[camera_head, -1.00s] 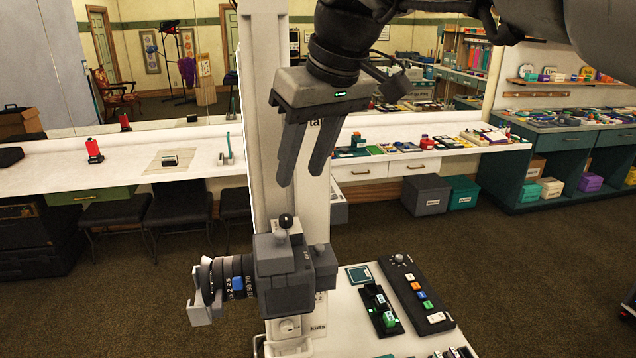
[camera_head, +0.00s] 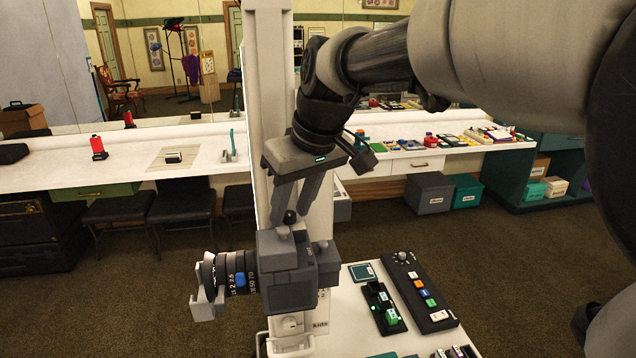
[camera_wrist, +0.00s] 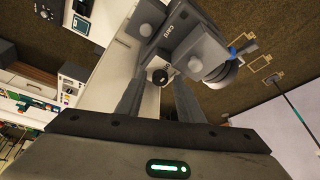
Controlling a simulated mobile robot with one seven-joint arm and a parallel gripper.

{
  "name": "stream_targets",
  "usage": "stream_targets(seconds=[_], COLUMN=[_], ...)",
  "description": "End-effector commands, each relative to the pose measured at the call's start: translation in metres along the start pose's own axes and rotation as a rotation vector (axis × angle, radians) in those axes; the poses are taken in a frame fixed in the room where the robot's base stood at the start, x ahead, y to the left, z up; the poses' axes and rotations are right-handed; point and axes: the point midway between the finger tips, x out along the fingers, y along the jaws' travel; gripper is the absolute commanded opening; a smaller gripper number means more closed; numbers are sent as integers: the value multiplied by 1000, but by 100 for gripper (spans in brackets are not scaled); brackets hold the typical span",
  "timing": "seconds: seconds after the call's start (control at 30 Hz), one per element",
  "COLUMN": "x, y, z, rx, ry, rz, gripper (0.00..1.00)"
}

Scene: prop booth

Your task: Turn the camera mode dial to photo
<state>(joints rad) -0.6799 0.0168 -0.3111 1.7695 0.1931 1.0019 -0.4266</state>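The grey camera (camera_head: 288,283) stands on a white support, its ringed black lens (camera_head: 232,275) pointing left. A dark round knob (camera_head: 290,217), perhaps the mode dial, is on its top; a smaller grey knob (camera_head: 321,246) sits to the right. No mode marking is readable. My gripper (camera_head: 296,208) is above the camera, pointing down, its fingertips beside the dark knob. In the wrist view the fingers of my gripper (camera_wrist: 161,84) are apart, with the black knob (camera_wrist: 160,75) between them. I cannot tell whether they touch it. The camera (camera_wrist: 196,45) shows beyond, partly hidden.
A white pale column (camera_head: 275,110) rises right behind the camera. A low white table (camera_head: 345,330) at the right holds a black button panel (camera_head: 420,290) and a small dark tray (camera_head: 383,305). A long white counter (camera_head: 110,170) runs behind. Open carpet (camera_head: 110,310) lies left.

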Motion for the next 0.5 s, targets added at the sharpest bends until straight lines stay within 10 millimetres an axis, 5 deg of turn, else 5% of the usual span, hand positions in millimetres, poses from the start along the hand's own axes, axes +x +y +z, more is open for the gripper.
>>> stream_targets(seconds=[0.2,0.5], x=[0,-1], y=[0,-1], z=[0,0], rx=[0,32], ry=[0,1], rz=[0,12], gripper=[0,0])
